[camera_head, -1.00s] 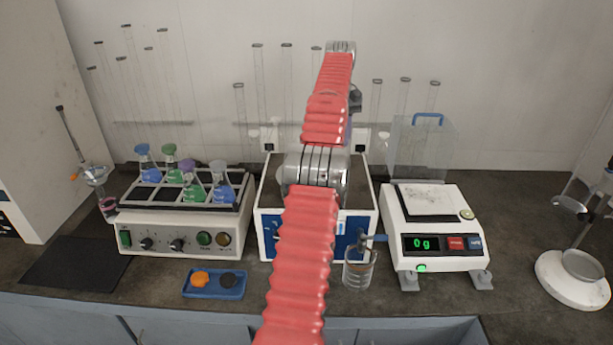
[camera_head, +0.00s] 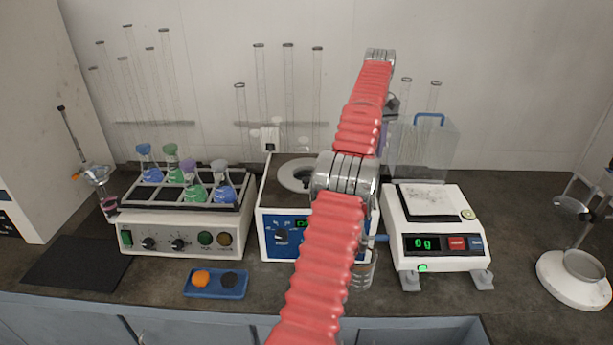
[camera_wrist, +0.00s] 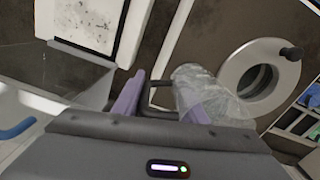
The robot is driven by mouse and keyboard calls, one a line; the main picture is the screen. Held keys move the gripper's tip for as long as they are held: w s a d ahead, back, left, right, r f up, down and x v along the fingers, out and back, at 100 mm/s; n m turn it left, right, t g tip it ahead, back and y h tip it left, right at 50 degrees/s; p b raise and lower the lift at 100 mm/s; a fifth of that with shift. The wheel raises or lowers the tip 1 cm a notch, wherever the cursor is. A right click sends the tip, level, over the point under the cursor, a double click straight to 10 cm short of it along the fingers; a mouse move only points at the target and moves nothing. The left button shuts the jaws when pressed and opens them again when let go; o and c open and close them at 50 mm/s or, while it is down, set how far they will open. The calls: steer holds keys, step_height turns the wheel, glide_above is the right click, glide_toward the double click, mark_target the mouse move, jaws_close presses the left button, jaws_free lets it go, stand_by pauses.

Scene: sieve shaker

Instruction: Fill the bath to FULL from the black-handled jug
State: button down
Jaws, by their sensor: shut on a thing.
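The bath (camera_head: 270,222) is a white box with a blue front panel and a brown top. A grey ring with a round opening (camera_head: 293,174) sits in its top and shows in the wrist view (camera_wrist: 236,82). My gripper (camera_wrist: 163,97) has its purple fingers shut on the black handle of a clear jug (camera_wrist: 205,88). The jug is held above the bench gear, to the left of the ring in the wrist view. Its contents and tilt are hard to tell. In the head view my arm hides the jug and part of the bath.
A balance (camera_head: 434,222) reading 0 g stands right of the bath, with a clear blue-handled box (camera_head: 440,150) behind. A flask shaker (camera_head: 180,233) stands left. A glass beaker (camera_head: 362,275) is under the bath's tap. Tall glass tubes stand behind.

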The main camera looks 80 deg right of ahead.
steer(key=shift+w+a+r+g+h, duration=0.15)
steer(key=shift+w+r+g+h, duration=0.1)
steer(key=shift+r+g, duration=0.25)
steer(key=shift+w+a+r+g+h, duration=0.1)
steer(key=shift+r+g+h, duration=0.15)
steer(key=shift+r+g, duration=0.2)
steer(key=shift+w+a+r+g+h, duration=0.25)
steer(key=shift+w+g+h, duration=0.25)
steer(key=shift+g, duration=0.25)
steer(key=shift+w+a+r+g+h+p, duration=0.15)
steer(key=shift+r+g+h, duration=0.05)
steer(key=shift+r+g, duration=0.15)
steer(key=shift+w+a+r+g+h+p, duration=0.1)
steer(key=shift+r+g+h+p, duration=0.05)
steer(key=shift+r+g+h, duration=0.15)
steer(key=shift+w+r, duration=0.1)
steer(key=shift+r, duration=0.05)
steer(key=shift+w+a+g+h+p, duration=0.35)
steer(key=shift+w+g+p, duration=0.15)
steer(key=shift+g, duration=0.25)
steer(key=shift+w, duration=0.15)
steer(key=shift+r+g, duration=0.1)
steer(key=shift+g, duration=0.3)
steer(key=shift+w+a+r+g+h+p, duration=0.1)
steer(key=shift+w+a+g+h+p, duration=0.1)
steer(key=shift+g+h+p, duration=0.3)
steer(key=shift+w+a+r+g+h+p, duration=0.1)
steer(key=shift+w+g+h+p, duration=0.2)
steer(key=shift+g, duration=0.4)
